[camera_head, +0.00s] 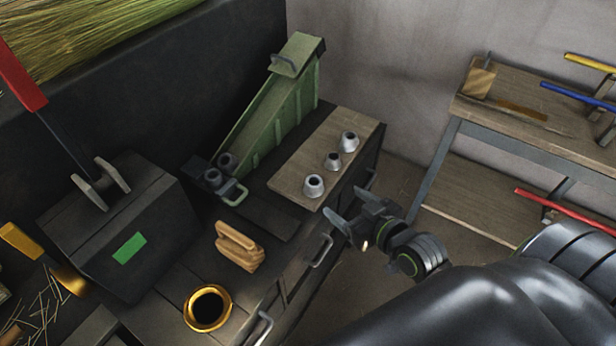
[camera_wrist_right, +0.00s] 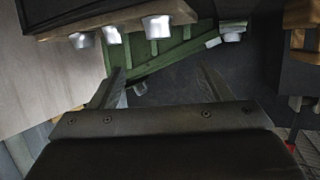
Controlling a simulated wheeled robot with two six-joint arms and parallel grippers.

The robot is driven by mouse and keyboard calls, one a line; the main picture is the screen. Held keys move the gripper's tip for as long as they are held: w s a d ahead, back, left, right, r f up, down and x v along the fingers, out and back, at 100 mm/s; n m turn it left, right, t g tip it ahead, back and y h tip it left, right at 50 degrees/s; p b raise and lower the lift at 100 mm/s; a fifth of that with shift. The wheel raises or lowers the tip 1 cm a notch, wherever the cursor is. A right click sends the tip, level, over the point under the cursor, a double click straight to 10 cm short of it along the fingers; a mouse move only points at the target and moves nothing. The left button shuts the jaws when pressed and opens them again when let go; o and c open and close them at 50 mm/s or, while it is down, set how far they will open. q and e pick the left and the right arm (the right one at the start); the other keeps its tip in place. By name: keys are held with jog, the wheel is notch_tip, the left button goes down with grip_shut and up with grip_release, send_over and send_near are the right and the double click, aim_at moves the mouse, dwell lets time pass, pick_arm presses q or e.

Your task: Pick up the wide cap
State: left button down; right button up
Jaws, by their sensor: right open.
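Three grey conical caps stand in a row on a wooden board at the bench's right end. The nearest cap (camera_head: 314,186) looks widest; the middle cap (camera_head: 332,161) looks smallest, and the far cap (camera_head: 348,142) stands behind it. In the right wrist view the three caps show along the top edge, the widest-looking one apparently at the right (camera_wrist_right: 158,26). My right gripper (camera_head: 350,209) is open and empty, right of and apart from the nearest cap. Its fingers (camera_wrist_right: 158,88) show spread in the wrist view. My left gripper is not in view.
A tan block (camera_head: 238,246), a gold-rimmed cup (camera_head: 207,308) and a dark box (camera_head: 115,235) are further left. A shelf (camera_head: 510,120) stands right.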

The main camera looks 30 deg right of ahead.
aim_at(310, 179)
jog(key=p+x, duration=0.1)
jog(key=x, duration=0.8)
jog(key=shift+w+f, duration=0.1)
jog(key=shift+w, duration=0.15)
jog(key=shift+x, duration=1)
jog(key=shift+f+p+x, duration=0.2)
jog(key=shift+p+x, duration=0.3)
jog(key=shift+x, duration=1.75)
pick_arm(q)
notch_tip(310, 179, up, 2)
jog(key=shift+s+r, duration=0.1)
pick_arm(e)
jog(key=shift+d, duration=0.1)
jog(key=shift+s, duration=0.1)
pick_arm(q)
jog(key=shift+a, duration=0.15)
pick_arm(e)
jog(key=c, duration=1)
